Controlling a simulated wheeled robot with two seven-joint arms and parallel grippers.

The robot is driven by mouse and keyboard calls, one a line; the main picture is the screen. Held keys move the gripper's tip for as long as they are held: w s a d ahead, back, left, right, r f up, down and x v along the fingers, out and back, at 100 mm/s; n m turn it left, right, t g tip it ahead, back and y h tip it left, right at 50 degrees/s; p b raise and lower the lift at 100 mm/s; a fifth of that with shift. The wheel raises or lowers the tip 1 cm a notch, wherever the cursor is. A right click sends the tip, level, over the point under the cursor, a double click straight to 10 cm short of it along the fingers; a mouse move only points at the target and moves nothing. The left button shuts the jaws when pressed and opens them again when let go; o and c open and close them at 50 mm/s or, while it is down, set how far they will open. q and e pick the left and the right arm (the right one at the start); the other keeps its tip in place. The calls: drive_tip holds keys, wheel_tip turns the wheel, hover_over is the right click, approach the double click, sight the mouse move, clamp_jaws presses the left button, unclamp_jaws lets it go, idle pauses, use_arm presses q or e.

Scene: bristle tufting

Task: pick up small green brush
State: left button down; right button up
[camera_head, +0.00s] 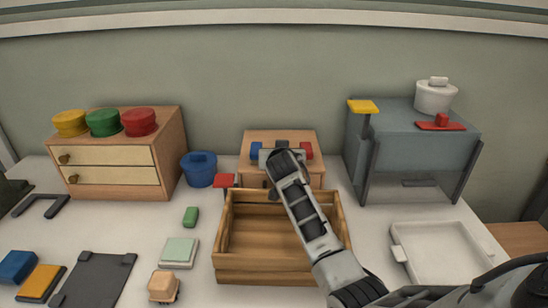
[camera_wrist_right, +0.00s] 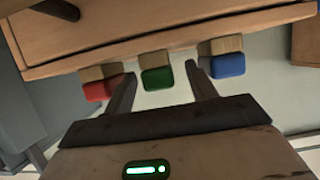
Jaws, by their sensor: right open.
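The small green brush (camera_wrist_right: 156,79) shows in the right wrist view as a green block with a wooden part, between a red brush (camera_wrist_right: 98,89) and a blue brush (camera_wrist_right: 228,66) along a wooden edge. My right gripper (camera_wrist_right: 160,70) is open, with one finger on each side of the green brush; I cannot tell whether they touch it. In the head view my right arm reaches over the open wooden crate (camera_head: 265,277) to the small wooden stand (camera_head: 255,138). The blue brush (camera_head: 255,150) and red brush (camera_head: 308,150) show there; the green one is hidden behind my gripper. My left gripper is not in view.
A wooden drawer cabinet (camera_head: 110,175) with coloured lids stands left, beside a blue pot (camera_head: 199,170). A grey box (camera_head: 415,145) with a white pot (camera_head: 436,96) stands right. A white tray (camera_head: 440,255) lies front right. A green block (camera_head: 190,216) lies left of the crate.

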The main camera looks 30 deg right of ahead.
drive_tip(key=shift+w+d+f, duration=0.15)
drive_tip(key=shift+w, duration=0.15)
drive_tip(key=shift+s+r, duration=0.15)
drive_tip(key=shift+r, duration=0.05)
drive_tip(key=c, duration=1.1)
drive_tip(key=shift+o, duration=0.2)
